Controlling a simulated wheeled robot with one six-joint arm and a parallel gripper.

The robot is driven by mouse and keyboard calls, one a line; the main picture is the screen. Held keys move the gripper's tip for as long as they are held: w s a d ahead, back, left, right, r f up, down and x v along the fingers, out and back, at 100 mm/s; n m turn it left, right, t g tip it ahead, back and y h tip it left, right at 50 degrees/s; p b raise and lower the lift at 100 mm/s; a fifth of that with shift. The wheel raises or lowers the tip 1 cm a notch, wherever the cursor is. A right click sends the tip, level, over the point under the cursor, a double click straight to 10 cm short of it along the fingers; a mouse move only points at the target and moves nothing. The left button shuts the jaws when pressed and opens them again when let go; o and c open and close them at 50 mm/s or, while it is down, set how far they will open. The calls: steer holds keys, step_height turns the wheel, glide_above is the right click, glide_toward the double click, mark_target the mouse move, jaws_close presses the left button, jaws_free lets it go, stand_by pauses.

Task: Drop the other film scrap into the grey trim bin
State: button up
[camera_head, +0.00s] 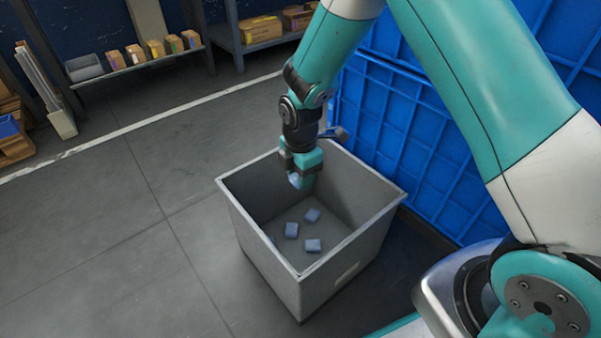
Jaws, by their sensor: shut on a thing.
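The grey trim bin (229,200) stands on the floor, open at the top. Several small blue-grey film scraps lie on its bottom; one is in the middle (291,230), one farther back (312,215) and one nearer the front (313,245). My gripper (299,176) points down over the bin's opening, near its back rim. It is shut on a pale blue film scrap (295,180), which shows between the jaws. The scrap is mostly hidden by the fingers. It hangs above the bin's bottom, apart from the scraps there.
A blue ribbed panel (420,130) stands close behind the bin on the right. Shelves with small boxes (155,49) and a grey tray (84,67) are at the back left. The floor left of the bin is clear.

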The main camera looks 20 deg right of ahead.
steer(key=shift+f+b, duration=0.35)
steer(key=shift+f, duration=0.45)
steer(key=shift+r, duration=0.1)
steer(key=o, duration=1)
steer(key=shift+c, duration=0.2)
step_height(320, 180, up, 17)
steer(key=p, duration=0.8)
steer(key=shift+r, duration=0.2)
steer(key=shift+r, duration=0.1)
